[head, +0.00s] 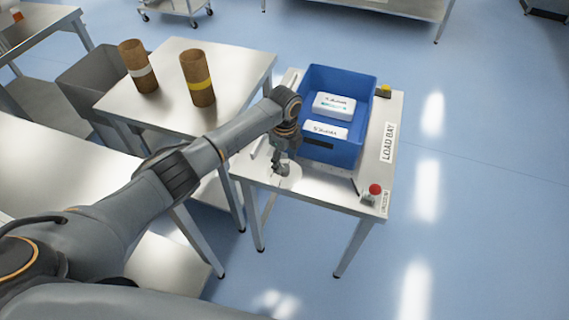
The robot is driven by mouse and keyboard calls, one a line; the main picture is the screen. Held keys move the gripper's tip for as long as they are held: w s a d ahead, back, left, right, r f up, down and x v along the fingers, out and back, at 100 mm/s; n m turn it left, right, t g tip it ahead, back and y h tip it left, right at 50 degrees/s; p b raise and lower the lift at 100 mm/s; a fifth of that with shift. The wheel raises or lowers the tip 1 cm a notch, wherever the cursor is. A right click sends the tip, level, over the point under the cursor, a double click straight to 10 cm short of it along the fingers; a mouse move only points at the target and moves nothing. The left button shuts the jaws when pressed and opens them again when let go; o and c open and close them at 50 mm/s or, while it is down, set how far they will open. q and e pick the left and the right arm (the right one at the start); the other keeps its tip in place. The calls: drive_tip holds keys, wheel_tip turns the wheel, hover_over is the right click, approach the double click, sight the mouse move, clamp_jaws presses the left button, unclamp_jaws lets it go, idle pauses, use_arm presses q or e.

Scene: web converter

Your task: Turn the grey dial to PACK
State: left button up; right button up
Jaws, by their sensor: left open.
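My left gripper (280,168) is open and points down over the front left part of the load bay table (330,194). A pale round plate (292,182) lies on the table top under the fingers. The grey dial cannot be told apart from the gripper here; the fingers cover the middle of the plate. Whether the fingers touch anything is too small to tell. No PACK mark can be read. My right gripper is not in view.
A blue crate (318,148) with white packs stands just behind the gripper. A red button (375,189) sits at the table's front right corner. A table (235,72) to the left bears two brown rolls (197,78). Blue floor on the right is clear.

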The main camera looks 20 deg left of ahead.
sight(284, 167)
use_arm(q)
wheel_tip(284, 167, up, 10)
drive_tip(key=shift+f, duration=0.2)
idle(0.4)
